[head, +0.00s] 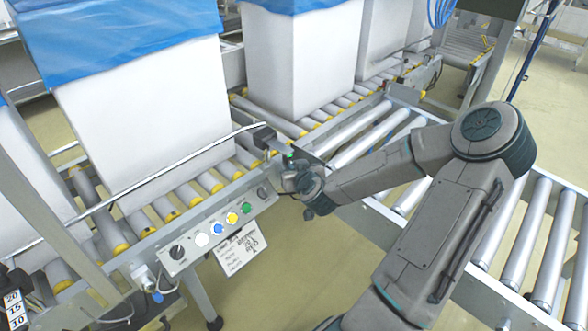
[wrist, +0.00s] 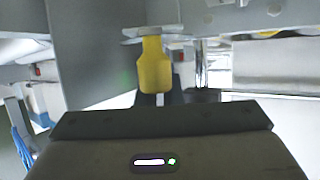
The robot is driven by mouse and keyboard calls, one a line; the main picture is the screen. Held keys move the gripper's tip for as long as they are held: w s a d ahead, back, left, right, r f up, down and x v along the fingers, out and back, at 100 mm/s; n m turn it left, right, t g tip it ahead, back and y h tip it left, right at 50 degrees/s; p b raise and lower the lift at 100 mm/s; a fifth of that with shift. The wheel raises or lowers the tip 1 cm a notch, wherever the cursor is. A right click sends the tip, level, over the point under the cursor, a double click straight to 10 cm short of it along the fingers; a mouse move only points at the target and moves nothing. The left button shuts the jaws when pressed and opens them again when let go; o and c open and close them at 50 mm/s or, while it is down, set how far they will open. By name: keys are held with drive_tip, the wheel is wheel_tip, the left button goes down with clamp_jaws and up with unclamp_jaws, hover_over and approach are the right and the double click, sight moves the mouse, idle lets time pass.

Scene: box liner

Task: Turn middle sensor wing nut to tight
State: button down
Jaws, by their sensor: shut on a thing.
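In the wrist view a yellow, flat-sided wing nut (wrist: 154,68) hangs upright below a grey metal plate, straight ahead of my gripper (wrist: 158,97). My gripper is shut on its lower end. The dark fingers are mostly hidden behind the gripper body. In the head view my gripper (head: 290,172) is at the conveyor's side rail, beside a small dark sensor bracket (head: 266,140). The wing nut is hidden by my gripper there, and its turn angle cannot be told.
A control panel (head: 218,232) with coloured buttons and a hanging paper label (head: 241,249) sit left of my gripper. White boxes (head: 145,110) with blue liners stand on the rollers behind it. A second roller conveyor (head: 520,225) runs under my arm.

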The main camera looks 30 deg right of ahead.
drive_tip(key=shift+w+m+h+b, duration=0.1)
drive_tip(key=shift+m+h+b, duration=0.45)
drive_tip(key=shift+h, duration=0.25)
drive_tip(key=shift+w+a+m+g+h+b, duration=0.15)
drive_tip(key=shift+m+g+h+b, duration=0.1)
drive_tip(key=shift+m+h+b, duration=0.35)
drive_tip(key=shift+s+a+m+g+h+b, duration=0.1)
drive_tip(key=shift+m+g+h+b, duration=0.2)
drive_tip(key=shift+m+h, duration=0.4)
drive_tip(key=shift+w+a+r+m+g+h, duration=0.1)
drive_tip(key=shift+m+g+h, duration=0.5)
drive_tip(key=shift+m+h, duration=0.25)
drive_tip(key=shift+w+a+r+m+g+h, duration=0.1)
drive_tip(key=shift+m+g+h, duration=0.45)
drive_tip(key=shift+m+h, duration=0.25)
drive_tip(key=m+g+h+p, duration=0.1)
drive_tip(key=m+g+p, duration=0.1)
drive_tip(key=m+g+h+p, duration=0.1)
drive_tip(key=m+p, duration=0.1)
drive_tip(key=shift+w+a+r+g+h, duration=0.1)
drive_tip(key=shift+w+a+g+h, duration=0.05)
drive_tip(key=shift+g+h, duration=0.25)
drive_tip(key=shift+w+m+g+h+p, duration=0.1)
drive_tip(key=shift+m+g+h+p, duration=0.35)
drive_tip(key=shift+m+g+p, duration=0.75)
drive_tip(key=shift+f+m+g+p, duration=0.2)
drive_tip(key=shift+m+g+p, duration=0.4)
drive_tip(key=shift+g+p, duration=0.3)
drive_tip(key=shift+f, duration=0.1)
